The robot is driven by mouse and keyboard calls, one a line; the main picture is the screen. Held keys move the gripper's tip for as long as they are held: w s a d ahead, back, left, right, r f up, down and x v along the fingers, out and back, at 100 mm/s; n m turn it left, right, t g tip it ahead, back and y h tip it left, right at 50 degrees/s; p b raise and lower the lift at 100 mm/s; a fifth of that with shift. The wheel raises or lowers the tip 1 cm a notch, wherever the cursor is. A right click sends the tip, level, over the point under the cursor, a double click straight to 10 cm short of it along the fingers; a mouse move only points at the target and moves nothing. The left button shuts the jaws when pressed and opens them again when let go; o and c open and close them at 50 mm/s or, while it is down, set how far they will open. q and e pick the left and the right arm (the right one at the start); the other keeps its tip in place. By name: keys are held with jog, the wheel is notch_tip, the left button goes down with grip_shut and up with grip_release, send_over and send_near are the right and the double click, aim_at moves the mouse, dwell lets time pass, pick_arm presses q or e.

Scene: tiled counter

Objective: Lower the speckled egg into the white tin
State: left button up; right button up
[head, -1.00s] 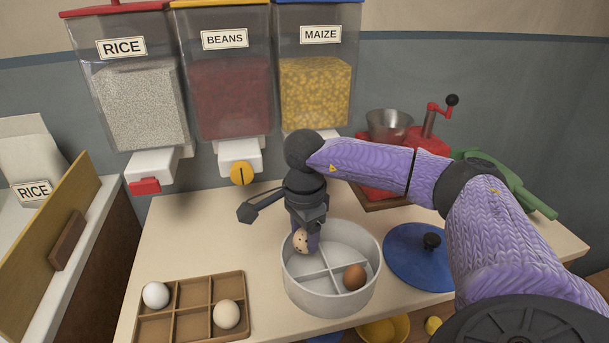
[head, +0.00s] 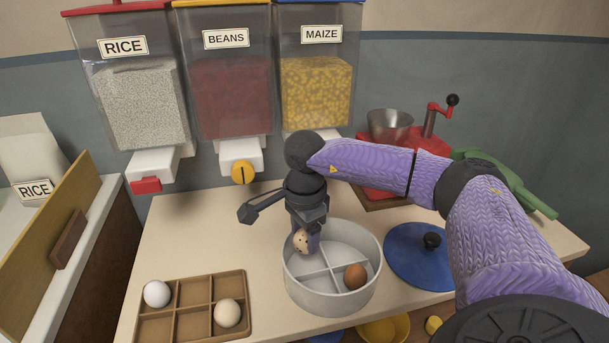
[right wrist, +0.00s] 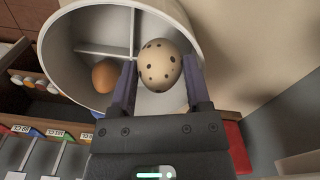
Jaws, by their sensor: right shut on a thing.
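The speckled egg (head: 302,241) is pale with dark spots; it also shows in the right wrist view (right wrist: 160,65). My right gripper (head: 308,240) is shut on it, with a finger on each side of the egg in the right wrist view (right wrist: 158,88). The egg is at the back left compartment of the white tin (head: 303,297), low by the rim. I cannot tell whether it touches the tin's floor. The round tin has cross dividers, and a brown egg (head: 356,276) lies in its front right compartment. My left gripper is not in view.
A brown wooden egg tray (head: 195,287) at the front left holds a white egg (head: 157,293) and a cream egg (head: 228,313). A blue lid (head: 412,270) with a black knob lies right of the tin. A red grinder (head: 377,176) stands behind. Dispensers hang along the wall.

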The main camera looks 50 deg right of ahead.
jog(key=shift+f, duration=0.35)
jog(key=shift+f+b, duration=0.25)
jog(key=shift+b, duration=0.1)
jog(key=shift+f, duration=0.25)
jog(key=shift+f+b, duration=0.25)
jog(key=shift+b, duration=0.1)
jog(key=o, duration=0.8)
